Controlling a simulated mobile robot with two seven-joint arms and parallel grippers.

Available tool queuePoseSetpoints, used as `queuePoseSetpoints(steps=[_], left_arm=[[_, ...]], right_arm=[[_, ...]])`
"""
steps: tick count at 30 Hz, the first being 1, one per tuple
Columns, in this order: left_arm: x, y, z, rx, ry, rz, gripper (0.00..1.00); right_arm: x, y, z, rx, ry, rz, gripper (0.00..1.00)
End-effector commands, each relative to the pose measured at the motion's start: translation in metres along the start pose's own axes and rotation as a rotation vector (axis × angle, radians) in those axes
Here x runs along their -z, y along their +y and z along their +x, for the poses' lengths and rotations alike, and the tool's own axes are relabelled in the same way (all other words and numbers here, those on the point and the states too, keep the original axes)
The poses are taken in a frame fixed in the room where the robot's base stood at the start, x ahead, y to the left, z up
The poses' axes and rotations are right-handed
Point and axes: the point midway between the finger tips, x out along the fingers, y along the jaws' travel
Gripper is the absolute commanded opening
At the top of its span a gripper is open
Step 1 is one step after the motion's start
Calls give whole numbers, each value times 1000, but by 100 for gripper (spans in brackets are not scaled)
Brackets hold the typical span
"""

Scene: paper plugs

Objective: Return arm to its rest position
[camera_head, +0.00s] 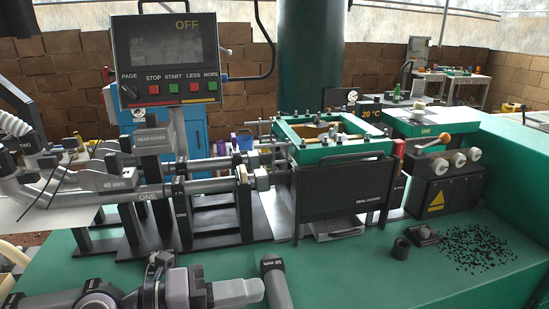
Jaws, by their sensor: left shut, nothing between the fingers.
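My left arm enters low at the left of the head view and lies across the front of the green bench (360,275). Its gripper (250,290) is shut and empty, pointing right. A dark grey cylindrical piece (275,280) with lettering lies just right of the fingertips; I cannot tell whether they touch. My right gripper is not in view.
A machine with a black box and green frame (345,185) stands behind, beside grey pipes (110,185). A control panel (167,60) reads OFF. A small dark cylinder (401,249) and black granules (475,247) lie on the right. The front middle of the bench is clear.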

Motion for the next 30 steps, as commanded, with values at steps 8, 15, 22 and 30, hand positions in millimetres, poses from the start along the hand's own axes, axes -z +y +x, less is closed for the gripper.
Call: queuePoseSetpoints(steps=[8,15,22,30], left_arm=[[-35,-62,-33,504,-363,-351,0],[-77,-27,-98,697,-801,-742,0],[-68,67,-156,632,-1234,-1172,0],[17,170,-194,285,-1591,-1650,0]], right_arm=[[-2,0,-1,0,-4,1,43],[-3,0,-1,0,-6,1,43],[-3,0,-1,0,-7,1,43],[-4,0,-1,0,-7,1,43]])
